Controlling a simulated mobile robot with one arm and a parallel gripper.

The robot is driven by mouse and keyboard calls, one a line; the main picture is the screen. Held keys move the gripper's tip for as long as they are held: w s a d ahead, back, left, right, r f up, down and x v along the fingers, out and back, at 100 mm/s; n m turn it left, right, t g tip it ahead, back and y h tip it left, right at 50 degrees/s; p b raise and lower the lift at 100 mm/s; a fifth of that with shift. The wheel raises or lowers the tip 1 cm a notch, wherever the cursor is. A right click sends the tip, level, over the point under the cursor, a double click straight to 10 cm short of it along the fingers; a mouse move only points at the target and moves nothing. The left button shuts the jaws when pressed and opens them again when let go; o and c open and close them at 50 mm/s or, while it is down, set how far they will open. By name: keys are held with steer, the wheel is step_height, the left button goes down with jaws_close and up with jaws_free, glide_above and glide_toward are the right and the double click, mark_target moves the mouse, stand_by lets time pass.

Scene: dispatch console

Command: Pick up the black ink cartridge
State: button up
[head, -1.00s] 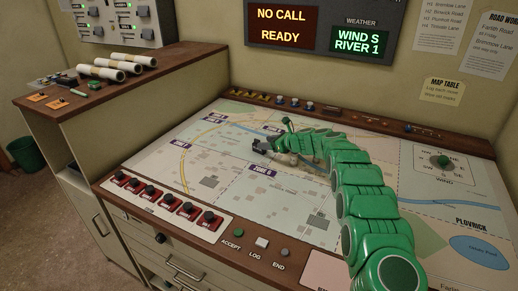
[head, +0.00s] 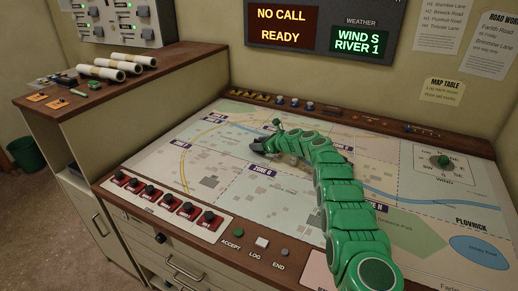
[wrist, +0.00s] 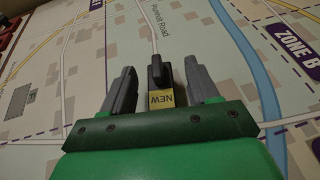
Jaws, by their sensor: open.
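The black ink cartridge (wrist: 158,73), with a yellow label reading NEW, shows in the wrist view. It lies between the two grey fingers of my gripper (wrist: 159,68), with a gap on each side. The fingers are open. The cartridge's near end is cut off by the green gripper body. In the head view my gripper (head: 258,146) is low over the map table (head: 222,160), near the middle left of the map. I cannot make out the cartridge in the head view.
Red-based switches (head: 165,203) line the table's front left edge. Knobs and small items (head: 295,104) line the back ledge. Rolled papers (head: 110,70) lie on the cabinet at left. A compass dial (head: 442,161) is at right. The map around my gripper looks clear.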

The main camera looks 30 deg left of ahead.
steer(key=shift+a, duration=0.1)
steer(key=c, duration=1.1)
steer(key=shift+o, duration=0.2)
